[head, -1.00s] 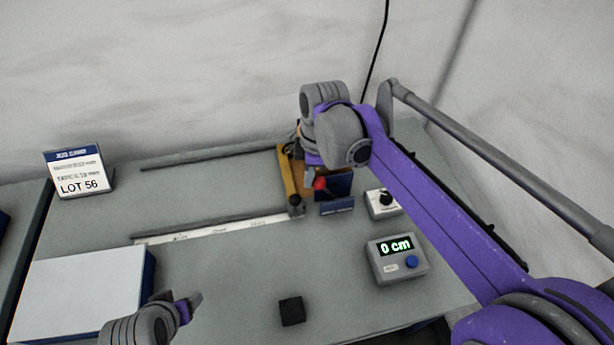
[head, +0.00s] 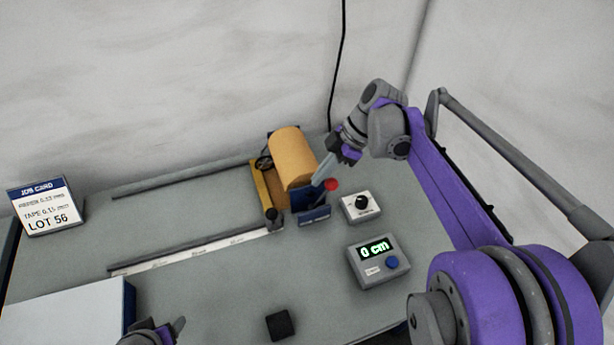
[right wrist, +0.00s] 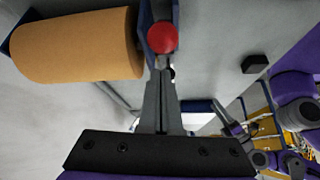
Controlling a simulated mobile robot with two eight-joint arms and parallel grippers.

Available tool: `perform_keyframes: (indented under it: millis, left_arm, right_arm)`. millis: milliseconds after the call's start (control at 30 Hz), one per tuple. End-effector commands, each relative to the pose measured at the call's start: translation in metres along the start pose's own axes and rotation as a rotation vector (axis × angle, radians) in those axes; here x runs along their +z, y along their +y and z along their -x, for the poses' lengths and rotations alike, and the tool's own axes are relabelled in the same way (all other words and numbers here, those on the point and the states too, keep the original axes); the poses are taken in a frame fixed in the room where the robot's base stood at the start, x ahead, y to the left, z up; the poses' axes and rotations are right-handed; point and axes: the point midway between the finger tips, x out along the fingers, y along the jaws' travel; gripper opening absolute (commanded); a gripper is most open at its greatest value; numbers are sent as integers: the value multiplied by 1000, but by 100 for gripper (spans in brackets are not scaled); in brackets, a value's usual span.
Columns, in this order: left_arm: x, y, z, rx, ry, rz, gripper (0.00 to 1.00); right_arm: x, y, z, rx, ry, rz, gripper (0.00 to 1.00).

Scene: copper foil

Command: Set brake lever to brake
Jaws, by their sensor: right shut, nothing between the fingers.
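The brake lever's red ball knob (head: 331,184) stands above a small blue plate (head: 314,217), beside the right end of the copper-coloured roll (head: 290,158). The plate's lettering is too small to read. My right gripper (head: 320,176) is shut and empty, with its fingertips close to the knob. In the right wrist view, the shut fingers (right wrist: 161,76) point at the red knob (right wrist: 163,37), and the roll (right wrist: 75,45) lies to the left. I cannot tell whether the fingers touch the knob. My left gripper (head: 172,330) is partly cut off at the bottom edge.
A dial box (head: 361,206) and a display box (head: 378,261) reading 0 cm stand right of the lever. A black block (head: 280,325) lies at the front. A job card (head: 46,207) and a white-topped box (head: 65,312) are at left.

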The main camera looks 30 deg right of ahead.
Motion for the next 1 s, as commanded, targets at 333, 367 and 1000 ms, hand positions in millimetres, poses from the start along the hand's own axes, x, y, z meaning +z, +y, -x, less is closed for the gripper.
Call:
perform_keyframes:
  millis: [333, 367, 1000]
  left_arm:
    - [-1, 0, 1, 0, 1, 0, 68]
    - [-1, 0, 1, 0, 1, 0, 68]
    - [0, 0, 0, 0, 0, 0, 68]
  right_arm:
    - [25, 5, 8, 1, -2, -2, 0]
    - [26, 6, 8, 1, -2, -2, 0]
    - [38, 8, 8, 6, -9, -6, 0]
